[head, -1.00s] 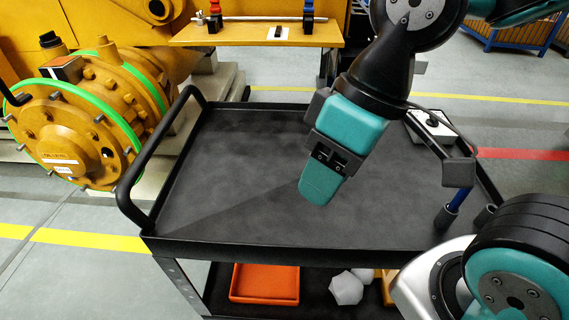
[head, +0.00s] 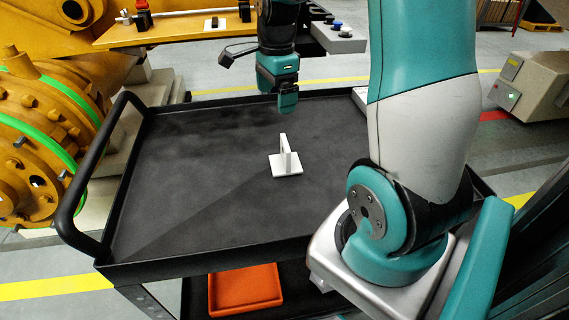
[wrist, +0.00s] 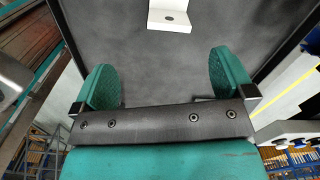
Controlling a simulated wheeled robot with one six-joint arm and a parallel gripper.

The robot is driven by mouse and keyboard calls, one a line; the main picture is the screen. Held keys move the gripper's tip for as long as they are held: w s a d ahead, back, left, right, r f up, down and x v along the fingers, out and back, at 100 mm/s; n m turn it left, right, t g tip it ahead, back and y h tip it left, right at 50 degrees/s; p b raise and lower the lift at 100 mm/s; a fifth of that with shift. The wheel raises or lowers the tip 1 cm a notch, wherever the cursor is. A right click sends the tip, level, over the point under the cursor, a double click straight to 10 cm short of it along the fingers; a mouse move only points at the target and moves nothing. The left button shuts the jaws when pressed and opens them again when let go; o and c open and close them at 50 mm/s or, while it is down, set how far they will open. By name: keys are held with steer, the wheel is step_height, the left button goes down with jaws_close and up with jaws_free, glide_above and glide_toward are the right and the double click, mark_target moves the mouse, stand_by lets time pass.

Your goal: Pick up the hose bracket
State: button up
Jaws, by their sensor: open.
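The hose bracket (head: 286,163) is a small white piece with a flat square base and an upright plate. It stands on the black cart top (head: 190,190), near the middle. In the wrist view the bracket (wrist: 170,16) shows at the top edge, partly cut off, ahead of the fingers. My gripper (head: 287,104) hangs above the far part of the cart, beyond the bracket and apart from it. In the wrist view my gripper (wrist: 163,85) has its two green fingers spread wide, with nothing between them.
The cart has a raised rim and a black handle (head: 75,190) at the left. An orange tray (head: 245,288) lies on the lower shelf. Yellow machinery with a green-ringed flange (head: 40,125) stands at the left. A yellow bench (head: 170,30) stands behind. The cart's left top is bare.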

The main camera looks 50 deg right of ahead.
mark_target(285, 142)
steer(key=shift+w+d+f+m+p, duration=0.1)
steer(key=shift+d+f+m+p, duration=0.35)
steer(key=shift+f, duration=2.7)
steer(key=shift+s+d+f+m+p, duration=0.1)
steer(key=shift+d+f+m, duration=0.65)
steer(key=shift+f, duration=2.45)
steer(key=shift+w+d+f+m+p, duration=0.15)
steer(key=shift+d+f+m, duration=0.4)
steer(key=shift+f, duration=2.6)
steer(key=shift+c, duration=0.5)
steer(key=c, duration=1.1)
steer(key=shift+r, duration=0.1)
steer(key=shift+c, duration=0.3)
